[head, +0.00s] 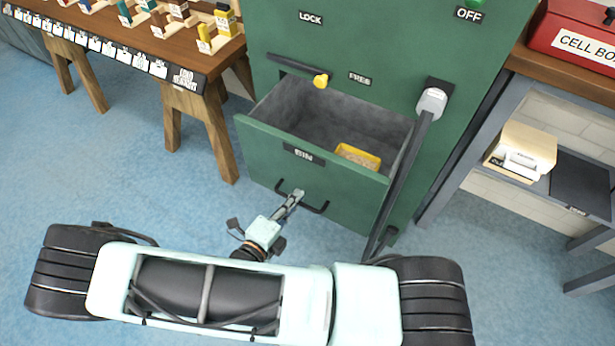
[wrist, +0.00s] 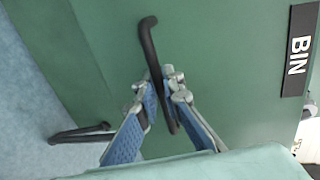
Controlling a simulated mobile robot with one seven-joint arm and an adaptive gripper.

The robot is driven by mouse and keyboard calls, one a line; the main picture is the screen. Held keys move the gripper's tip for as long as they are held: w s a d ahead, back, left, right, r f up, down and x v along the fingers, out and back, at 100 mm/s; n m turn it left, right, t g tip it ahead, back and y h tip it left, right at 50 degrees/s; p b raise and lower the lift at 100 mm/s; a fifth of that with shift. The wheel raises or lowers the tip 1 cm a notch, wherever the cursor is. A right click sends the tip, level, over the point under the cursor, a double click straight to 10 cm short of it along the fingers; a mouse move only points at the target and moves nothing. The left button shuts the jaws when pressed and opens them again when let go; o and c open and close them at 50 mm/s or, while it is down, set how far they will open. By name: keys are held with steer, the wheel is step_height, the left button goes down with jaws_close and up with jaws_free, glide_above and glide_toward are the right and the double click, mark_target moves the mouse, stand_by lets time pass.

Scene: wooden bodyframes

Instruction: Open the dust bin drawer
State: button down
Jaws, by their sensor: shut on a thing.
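The green dust bin drawer (head: 290,172) is pulled well out of the tall green cabinet, with its grey inside showing. A black label on its front reads BIN (head: 304,155). A yellow tray (head: 358,157) with pale contents lies inside. My gripper (head: 292,197) is shut on the black drawer handle (head: 316,207), low on the drawer's front. In the wrist view my two blue-padded fingers (wrist: 158,98) are on either side of the dark handle bar (wrist: 152,50). The BIN label (wrist: 298,50) shows at that view's right edge.
A black bar with a yellow knob (head: 320,80) sits above the drawer. A long dark lever with a grey head (head: 432,101) runs down the drawer's right side. A wooden bench (head: 195,85) stands left, a shelf unit (head: 490,90) right. Blue floor (head: 130,190) is clear at left.

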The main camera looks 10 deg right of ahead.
steer(key=shift+f+v, duration=0.2)
steer(key=shift+v, duration=0.65)
steer(key=shift+f+v, duration=0.15)
steer(key=shift+v, duration=0.75)
steer(key=shift+f+v, duration=0.2)
steer(key=shift+v, duration=0.65)
steer(key=shift+s+a, duration=0.1)
steer(key=c, duration=2.1)
jaws_free()
steer(key=shift+s, duration=0.1)
steer(key=v, duration=1.1)
steer(key=shift+s+a+r, duration=0.1)
steer(key=shift+s+a, duration=0.2)
